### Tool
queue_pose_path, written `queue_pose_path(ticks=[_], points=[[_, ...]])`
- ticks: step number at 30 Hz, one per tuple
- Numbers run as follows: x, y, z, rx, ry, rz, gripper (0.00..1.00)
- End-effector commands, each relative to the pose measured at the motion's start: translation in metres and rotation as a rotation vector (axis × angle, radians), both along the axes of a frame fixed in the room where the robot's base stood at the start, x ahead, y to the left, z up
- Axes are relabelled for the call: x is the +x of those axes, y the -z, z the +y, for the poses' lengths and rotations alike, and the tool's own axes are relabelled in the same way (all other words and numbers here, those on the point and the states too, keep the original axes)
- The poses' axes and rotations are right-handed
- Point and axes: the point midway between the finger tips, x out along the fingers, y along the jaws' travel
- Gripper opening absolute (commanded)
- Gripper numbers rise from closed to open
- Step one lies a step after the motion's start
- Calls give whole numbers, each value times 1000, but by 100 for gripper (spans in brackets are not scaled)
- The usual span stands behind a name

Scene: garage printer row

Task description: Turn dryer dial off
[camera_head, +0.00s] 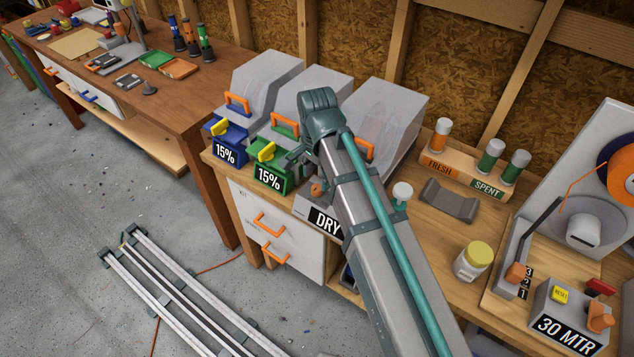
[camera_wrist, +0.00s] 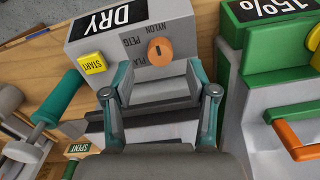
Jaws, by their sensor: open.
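The dryer control box (camera_wrist: 85,40) is a grey box with a black DRY label, upside down in the wrist view. Its orange round dial (camera_wrist: 160,49) has a short dark mark and stands beside NYLON, PETG and PLA lettering. I cannot tell which setting the mark points to. A yellow START button (camera_wrist: 93,63) is on the same panel. My gripper (camera_wrist: 158,76) is open and empty, its two teal fingers spread just short of the dial and apart from it. In the head view, my arm partly hides the box (camera_head: 305,207); its dial (camera_head: 317,189) shows beside the arm.
A green 15% box (camera_head: 270,177) and a blue 15% box (camera_head: 227,150) stand left of the dryer control. Large grey housings (camera_head: 385,105) rise behind. To the right are a white-topped teal item (camera_head: 401,193), a yellow-lidded jar (camera_head: 474,260) and the 30 MTR box (camera_head: 570,318).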

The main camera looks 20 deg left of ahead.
Motion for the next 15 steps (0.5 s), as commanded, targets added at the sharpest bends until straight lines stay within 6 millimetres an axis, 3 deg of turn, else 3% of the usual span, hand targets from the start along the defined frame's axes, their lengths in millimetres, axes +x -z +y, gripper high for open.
queue_pose_path(ticks=[6, 15], points=[[-1, 26, 0, -1, 0, 2, 58], [0, 39, 0, 0, 0, 0, 58]])
